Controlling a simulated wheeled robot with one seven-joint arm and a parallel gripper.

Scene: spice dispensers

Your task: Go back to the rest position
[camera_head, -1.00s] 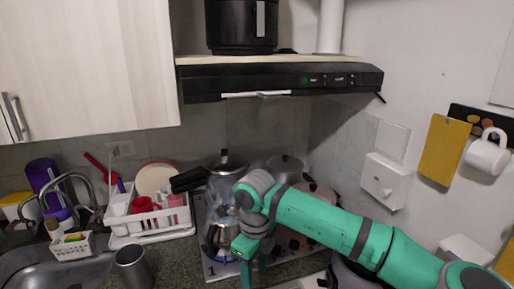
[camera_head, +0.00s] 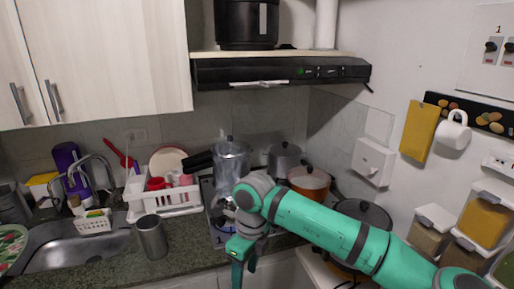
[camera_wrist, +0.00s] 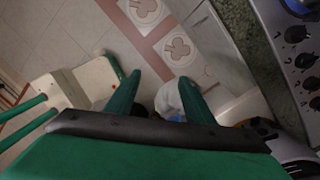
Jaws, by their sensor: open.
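My green gripper (camera_head: 240,262) hangs at the end of my arm in the head view, pointing down in front of the counter edge by the stove. In the wrist view my gripper (camera_wrist: 160,78) has its two green fingers apart with nothing between the tips. Below them are the tiled floor (camera_wrist: 75,35) and a whitish bag-like item (camera_wrist: 168,100), partly hidden by the fingers. The spice dispensers (camera_head: 485,220) are at the right in the head view, away from my gripper.
The stove carries a steaming pot (camera_head: 232,160), an orange pot (camera_head: 309,181) and other pots. A metal cup (camera_head: 151,238) stands on the counter near the sink (camera_head: 75,252). In the wrist view a chair-like piece (camera_wrist: 97,80) is left and stove knobs (camera_wrist: 305,60) are right.

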